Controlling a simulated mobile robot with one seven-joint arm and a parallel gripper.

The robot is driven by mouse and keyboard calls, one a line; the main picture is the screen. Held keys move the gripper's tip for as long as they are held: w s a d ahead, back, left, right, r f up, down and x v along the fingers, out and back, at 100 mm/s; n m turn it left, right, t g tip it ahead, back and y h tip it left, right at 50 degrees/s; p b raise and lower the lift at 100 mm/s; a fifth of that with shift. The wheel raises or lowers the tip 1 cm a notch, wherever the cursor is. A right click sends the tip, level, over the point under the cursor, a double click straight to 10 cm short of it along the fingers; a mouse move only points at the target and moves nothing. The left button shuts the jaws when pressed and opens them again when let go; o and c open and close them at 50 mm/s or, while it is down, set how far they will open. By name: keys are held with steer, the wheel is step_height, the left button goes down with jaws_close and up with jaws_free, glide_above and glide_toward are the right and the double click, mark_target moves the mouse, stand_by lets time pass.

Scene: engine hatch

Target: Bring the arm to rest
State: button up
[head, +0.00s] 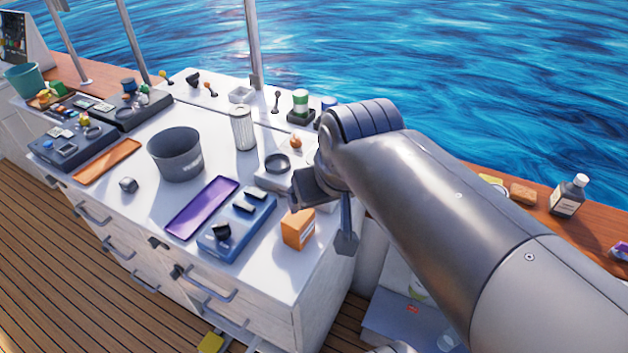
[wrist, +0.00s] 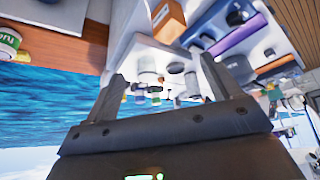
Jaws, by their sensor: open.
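My arm (head: 440,205) reaches in from the lower right of the head view and bends down at its far end. My gripper (head: 318,215) hangs over the right end of the white counter (head: 225,130), near an orange box (head: 298,230). In the wrist view the two fingers of my gripper (wrist: 165,85) stand wide apart with nothing held between them. The orange box also shows in the wrist view (wrist: 165,20), beyond the fingers. Part of the counter behind my wrist is hidden in the head view.
A dark bottle (head: 568,196) stands on the wooden ledge at right. Water lies beyond the railing.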

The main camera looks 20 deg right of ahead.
steer(key=s+f, duration=0.2)
steer(key=shift+s+d, duration=0.1)
steer(key=shift+s, duration=0.2)
